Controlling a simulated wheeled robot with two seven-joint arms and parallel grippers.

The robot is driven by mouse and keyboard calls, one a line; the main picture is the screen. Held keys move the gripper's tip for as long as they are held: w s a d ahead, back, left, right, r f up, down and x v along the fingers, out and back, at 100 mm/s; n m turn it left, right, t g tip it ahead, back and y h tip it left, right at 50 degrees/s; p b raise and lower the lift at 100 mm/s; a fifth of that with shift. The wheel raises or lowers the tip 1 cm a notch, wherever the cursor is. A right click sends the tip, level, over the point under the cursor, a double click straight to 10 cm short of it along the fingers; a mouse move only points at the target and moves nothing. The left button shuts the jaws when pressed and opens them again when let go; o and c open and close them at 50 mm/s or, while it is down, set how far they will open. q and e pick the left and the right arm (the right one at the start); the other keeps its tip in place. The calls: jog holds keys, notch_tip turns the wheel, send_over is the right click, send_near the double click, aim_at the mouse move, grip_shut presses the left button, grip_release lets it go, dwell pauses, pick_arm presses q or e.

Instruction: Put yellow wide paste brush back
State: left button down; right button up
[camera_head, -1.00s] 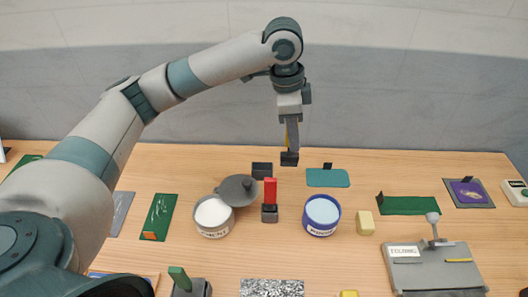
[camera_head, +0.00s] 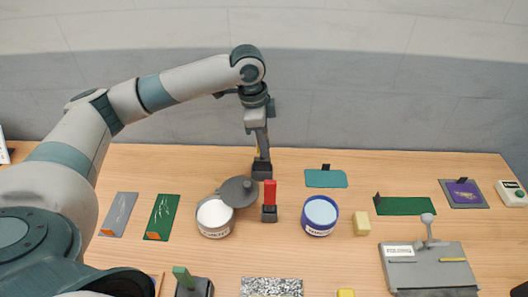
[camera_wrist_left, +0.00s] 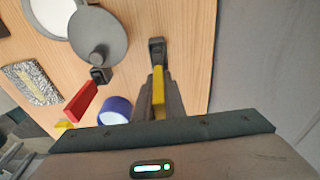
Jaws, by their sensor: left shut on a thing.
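My left gripper (camera_head: 261,152) points down at the back of the table and is shut on the yellow wide paste brush (camera_wrist_left: 158,92). Only a narrow yellow strip of the brush shows between the fingers. A dark block-like holder (camera_head: 262,170) stands right under the fingertips in the head view. A dark block (camera_wrist_left: 157,47) also shows past the fingertips in the left wrist view. I cannot tell whether the brush is seated in the holder or just above it. My right gripper is not in view.
A red-handled brush (camera_head: 270,192) stands upright in a dark holder just in front. A white tub (camera_head: 215,230) with a grey lid (camera_head: 239,192) leaning on it is to the left, a blue tub (camera_head: 320,230) to the right. A teal mat (camera_head: 326,179) lies right of the gripper.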

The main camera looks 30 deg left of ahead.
pick_arm(q)
jog(key=shift+f+p, duration=0.55)
jog(key=shift+f, duration=1.15)
jog(key=c, duration=1.8)
grip_release()
jog(key=shift+f, duration=0.1)
jog(key=shift+a+r, duration=0.1)
jog(key=shift+r, duration=0.4)
jog(key=r+b, duration=0.1)
jog(key=r, duration=0.2)
jog(key=a+r+b, duration=0.1)
jog(key=r, duration=0.2)
jog(key=r+b, duration=0.1)
jog(key=r, duration=0.3)
jog(key=shift+s+a, duration=0.15)
jog(key=shift+s, duration=0.15)
jog(key=shift+s+a+r, duration=0.1)
jog(key=shift+r, duration=0.5)
